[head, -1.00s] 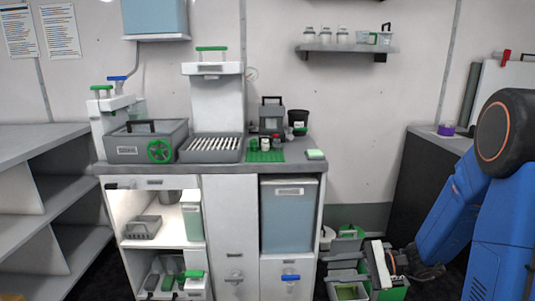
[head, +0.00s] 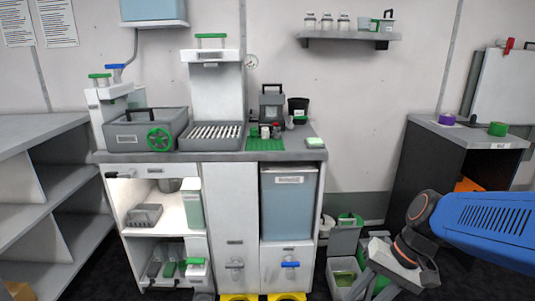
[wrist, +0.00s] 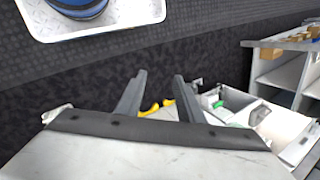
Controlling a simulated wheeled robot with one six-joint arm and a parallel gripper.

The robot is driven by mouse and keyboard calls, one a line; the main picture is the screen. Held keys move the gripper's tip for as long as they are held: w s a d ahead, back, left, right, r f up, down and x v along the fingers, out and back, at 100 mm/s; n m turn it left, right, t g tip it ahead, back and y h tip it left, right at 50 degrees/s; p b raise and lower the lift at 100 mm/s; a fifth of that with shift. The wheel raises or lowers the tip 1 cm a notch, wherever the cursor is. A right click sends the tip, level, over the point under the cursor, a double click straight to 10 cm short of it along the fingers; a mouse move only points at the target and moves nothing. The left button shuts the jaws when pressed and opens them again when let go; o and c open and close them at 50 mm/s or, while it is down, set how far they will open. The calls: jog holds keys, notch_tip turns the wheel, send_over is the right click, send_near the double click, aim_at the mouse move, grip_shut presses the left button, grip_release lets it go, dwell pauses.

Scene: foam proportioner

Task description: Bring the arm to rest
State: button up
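My arm reaches in from the lower right of the head view, and my gripper (head: 375,282) hangs low there, in front of the bins on the floor. In the wrist view my gripper (wrist: 155,85) shows two dark fingers standing apart, with nothing held between them. Dark floor and small yellow parts show beyond the fingers. The fingertips are hard to make out in the head view.
Grey and green bins (head: 344,240) stand on the floor right of the white cabinet (head: 230,225). A dark side cabinet (head: 425,165) stands at right, close behind my arm. Open dark floor shows in the wrist view.

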jog(key=s+d+r+n+t+h, duration=0.3)
jog(key=d+r+t+h, duration=0.2)
jog(key=d+r, duration=0.1)
jog(key=shift+s+d+n, duration=0.3)
jog(key=shift+d, duration=0.35)
